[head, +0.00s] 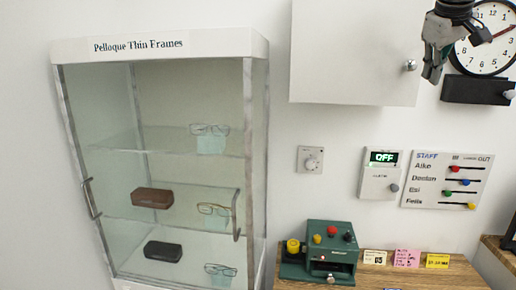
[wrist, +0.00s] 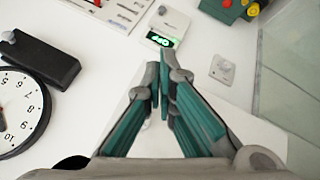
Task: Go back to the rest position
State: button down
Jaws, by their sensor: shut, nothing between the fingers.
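My gripper (head: 430,74) hangs at the upper right of the head view, in front of the wall between the white wall cabinet and the clock. In the wrist view its two green-and-grey fingers (wrist: 160,72) are together and shut, with nothing seen between them. It is clear of the surfaces around it as far as I can tell.
A white cabinet (head: 350,50) with a knob and a clock (head: 485,40) above a dark box (head: 478,90) flank my gripper. Below are an OFF display box (head: 381,174), a staff board (head: 446,180) and a green machine (head: 318,255) on a wooden counter. A glass display case (head: 160,45) stands left.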

jog(key=s+a+f+m+y+b, duration=0.1)
jog(key=s+a+f+b, duration=0.1)
jog(key=s+a+f, duration=0.5)
jog(key=s+a+f+y+b, duration=0.1)
jog(key=s+a+f, duration=0.35)
jog(key=a, duration=0.45)
jog(key=s+a+f+b, duration=0.1)
jog(key=s+a+f, duration=0.1)
jog(key=s+f, duration=0.2)
jog(key=s+a+f+y+b, duration=0.1)
jog(key=s+a+f, duration=0.2)
jog(key=f, duration=0.6)
jog(key=s+a+f+m+b, duration=0.1)
jog(key=s+a+f, duration=0.1)
jog(key=s+f, duration=0.4)
jog(key=shift+a+f, duration=0.35)
jog(key=shift+a, duration=0.05)
